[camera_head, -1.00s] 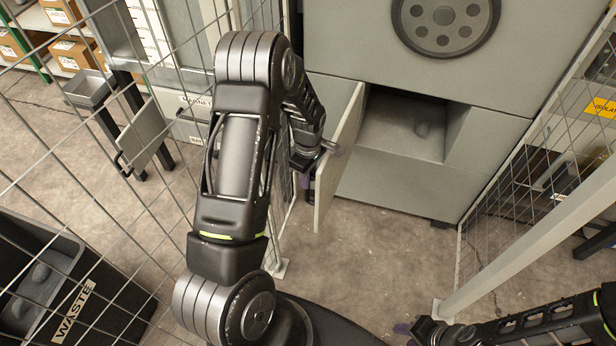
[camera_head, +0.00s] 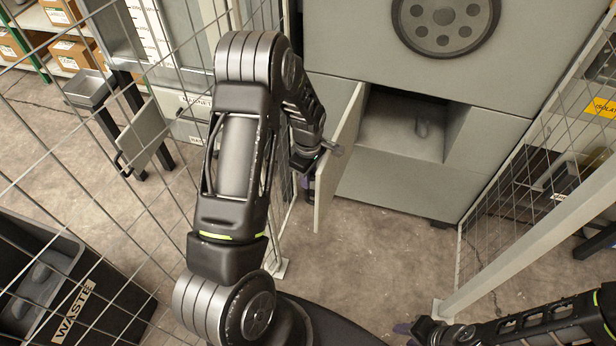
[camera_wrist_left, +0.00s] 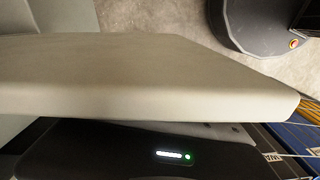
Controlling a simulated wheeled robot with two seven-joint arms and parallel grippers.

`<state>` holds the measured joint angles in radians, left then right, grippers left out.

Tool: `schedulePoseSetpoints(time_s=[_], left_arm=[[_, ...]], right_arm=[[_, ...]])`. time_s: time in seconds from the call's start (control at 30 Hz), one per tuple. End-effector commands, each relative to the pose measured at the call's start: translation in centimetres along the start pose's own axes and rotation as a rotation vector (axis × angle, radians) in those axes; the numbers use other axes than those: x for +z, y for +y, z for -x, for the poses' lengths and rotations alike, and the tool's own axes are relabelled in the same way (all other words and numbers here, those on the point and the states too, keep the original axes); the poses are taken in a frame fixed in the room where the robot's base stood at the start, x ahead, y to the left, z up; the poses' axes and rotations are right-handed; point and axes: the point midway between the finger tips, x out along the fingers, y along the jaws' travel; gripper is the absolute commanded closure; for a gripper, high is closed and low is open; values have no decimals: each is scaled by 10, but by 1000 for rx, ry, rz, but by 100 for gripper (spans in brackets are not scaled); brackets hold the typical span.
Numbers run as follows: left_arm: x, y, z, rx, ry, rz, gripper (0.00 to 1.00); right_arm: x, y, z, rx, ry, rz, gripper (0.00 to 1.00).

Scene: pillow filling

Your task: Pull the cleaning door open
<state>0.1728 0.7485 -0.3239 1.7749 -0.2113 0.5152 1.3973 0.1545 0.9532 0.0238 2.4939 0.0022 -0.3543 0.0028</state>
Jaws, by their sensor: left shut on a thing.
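The cleaning door (camera_head: 340,155) is a pale grey panel on the grey machine.
The grey machine (camera_head: 400,180) stands behind the door. Wire mesh fencing flanks both sides, with a post (camera_head: 530,250) at the right. A black waste bin (camera_head: 110,300) is at the lower left. The floor before the machine is clear.

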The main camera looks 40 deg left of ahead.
Motion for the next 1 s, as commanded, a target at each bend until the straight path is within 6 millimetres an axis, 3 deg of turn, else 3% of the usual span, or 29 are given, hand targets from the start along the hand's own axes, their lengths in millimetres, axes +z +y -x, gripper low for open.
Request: schedulePoseSetpoints(time_s=[0.47,0.57,0.8,1.0], left_arm=[[5,-3,-2,-9,-2,5,100],[18,-1,-3,-10,-2,34,100],[72,10,-3,-9,1,198,100],[93,17,-2,-10,0,281,100]], right_arm=[[0,0,-1,0,0,0,64],[0,1,-3,-1,1,0,64],[-1,2,-8,-3,2,2,64],[-1,2,-8,-3,3,2,64]])
